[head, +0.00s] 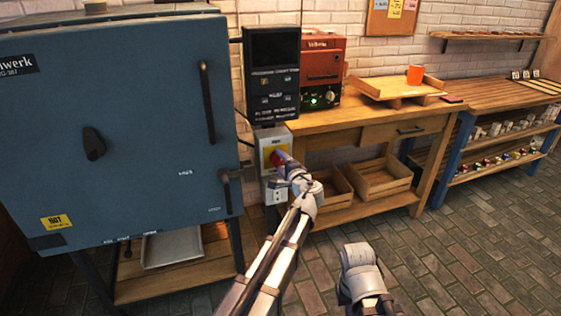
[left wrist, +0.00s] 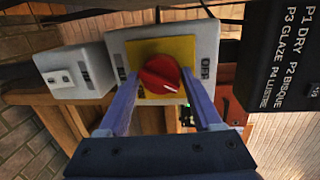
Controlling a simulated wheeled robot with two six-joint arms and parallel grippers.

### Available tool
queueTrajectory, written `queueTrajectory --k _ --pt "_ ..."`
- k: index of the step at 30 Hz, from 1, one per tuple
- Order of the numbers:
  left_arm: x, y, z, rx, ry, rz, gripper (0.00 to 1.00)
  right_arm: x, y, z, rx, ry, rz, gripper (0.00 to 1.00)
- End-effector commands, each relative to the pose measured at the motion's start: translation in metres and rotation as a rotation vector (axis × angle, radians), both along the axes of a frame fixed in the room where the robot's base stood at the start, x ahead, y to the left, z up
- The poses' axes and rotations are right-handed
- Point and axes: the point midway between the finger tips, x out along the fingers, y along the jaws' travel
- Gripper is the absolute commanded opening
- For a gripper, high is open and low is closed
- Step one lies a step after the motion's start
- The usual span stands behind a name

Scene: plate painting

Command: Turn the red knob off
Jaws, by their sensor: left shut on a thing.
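The red knob (left wrist: 160,75) sits on a yellow plate (left wrist: 178,50) on a light grey switch box (left wrist: 120,42). In the left wrist view the word OFF reads sideways right of the knob; another label at lower left is partly hidden by a finger. My left gripper (left wrist: 160,82) has its two fingers on either side of the knob and is shut on it. In the head view the left gripper (head: 281,158) reaches the yellow plate (head: 268,146) and mostly covers the knob. The knob's exact pointing direction is hard to tell.
A large blue kiln (head: 120,130) stands left of the switch box. A black control panel (head: 272,70) hangs above it, and a smaller grey box (left wrist: 75,72) is beside it. A wooden workbench (head: 370,122) with a red device (head: 323,62) stands to the right.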

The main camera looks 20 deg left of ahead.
Motion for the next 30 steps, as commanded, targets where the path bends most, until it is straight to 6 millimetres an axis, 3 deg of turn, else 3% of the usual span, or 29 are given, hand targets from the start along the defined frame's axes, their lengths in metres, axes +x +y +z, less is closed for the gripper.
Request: queueTrajectory --k 15,30 --pt "0.0018 0.0009 0.0025 -0.316 -0.220 -0.006 0.11 0.0000 -0.0001 0.0047 0.000 0.000 0.000 0.00" --pt "0.0019 0.0017 0.0026 -0.414 -0.286 -0.005 0.11 0.0000 0.0000 0.0051 0.000 0.000 0.000 0.00"
